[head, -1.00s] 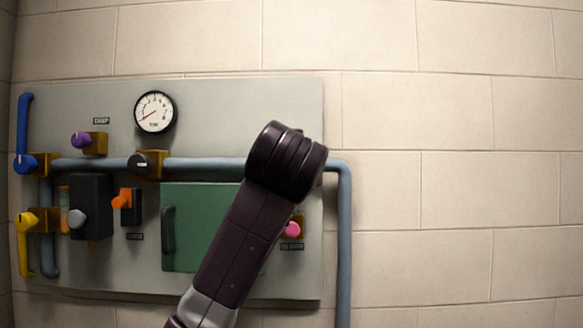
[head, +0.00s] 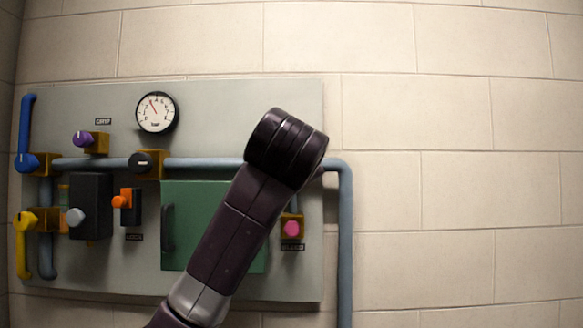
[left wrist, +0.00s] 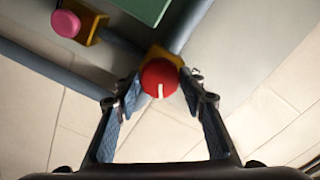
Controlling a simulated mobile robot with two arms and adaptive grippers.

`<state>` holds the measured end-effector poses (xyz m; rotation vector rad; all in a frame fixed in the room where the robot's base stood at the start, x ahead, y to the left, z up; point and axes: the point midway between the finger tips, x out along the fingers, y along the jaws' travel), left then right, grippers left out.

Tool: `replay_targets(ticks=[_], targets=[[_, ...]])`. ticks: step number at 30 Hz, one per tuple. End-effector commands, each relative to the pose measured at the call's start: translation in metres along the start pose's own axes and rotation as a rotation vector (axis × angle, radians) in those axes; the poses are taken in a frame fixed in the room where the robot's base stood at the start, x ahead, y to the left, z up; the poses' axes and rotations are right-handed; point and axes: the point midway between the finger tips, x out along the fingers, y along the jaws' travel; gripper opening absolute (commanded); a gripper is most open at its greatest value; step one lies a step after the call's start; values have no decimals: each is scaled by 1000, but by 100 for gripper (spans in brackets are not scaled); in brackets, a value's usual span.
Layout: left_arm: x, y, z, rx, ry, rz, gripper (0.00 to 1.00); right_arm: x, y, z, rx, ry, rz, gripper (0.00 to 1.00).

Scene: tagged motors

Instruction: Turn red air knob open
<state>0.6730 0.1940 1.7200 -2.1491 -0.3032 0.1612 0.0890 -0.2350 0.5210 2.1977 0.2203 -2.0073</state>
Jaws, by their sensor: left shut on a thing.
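The red air knob (left wrist: 158,78) shows in the left wrist view, a round red knob with a white mark on a yellow block (left wrist: 164,54). My left gripper (left wrist: 160,82) is shut on the knob, one fingertip on each side. The knob's white mark runs nearly straight along the picture's vertical, toward my palm. In the head view my dark left arm covers the red knob and the gripper. My right gripper is in neither view.
The grey panel (head: 225,115) carries a round gauge (head: 155,112), a green door (head: 195,225), an orange switch (head: 122,201), a pink button (head: 292,229) and blue (head: 27,161), yellow (head: 25,220), purple (head: 84,139) and black (head: 140,162) controls. A blue-grey pipe (head: 345,240) runs down the panel's right side.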

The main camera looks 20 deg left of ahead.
Motion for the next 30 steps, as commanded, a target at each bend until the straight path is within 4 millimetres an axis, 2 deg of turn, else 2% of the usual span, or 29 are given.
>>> replay_targets(ticks=[15,30], targets=[[0,0,0,439,1,1,14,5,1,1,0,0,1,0],[0,1,0,607,1,3,14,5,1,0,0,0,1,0]])
